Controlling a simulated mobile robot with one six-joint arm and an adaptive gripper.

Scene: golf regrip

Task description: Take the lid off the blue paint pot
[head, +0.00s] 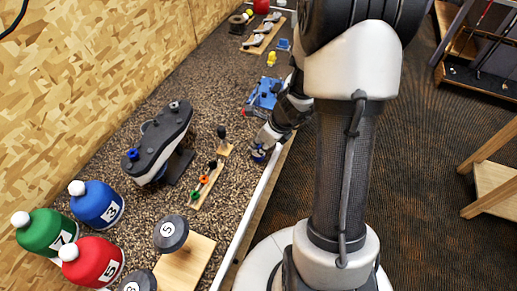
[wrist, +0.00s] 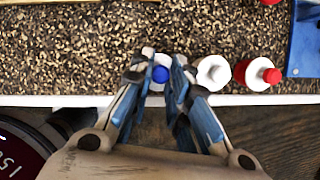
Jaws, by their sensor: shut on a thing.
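In the wrist view, a round blue lid (wrist: 160,74) of the blue paint pot shows between the fingertips of my gripper (wrist: 160,77). My gripper is shut on it near the table's front edge. The fingers hide most of what is under the blue top, so I cannot tell whether the lid is seated on the pot or apart from it. In the head view my gripper (head: 262,151) is low at the table's front edge, with a little blue showing at its tips.
A blue tray (wrist: 303,48) lies farther right. In the head view, a wooden peg rack (head: 210,183) is close to my gripper.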

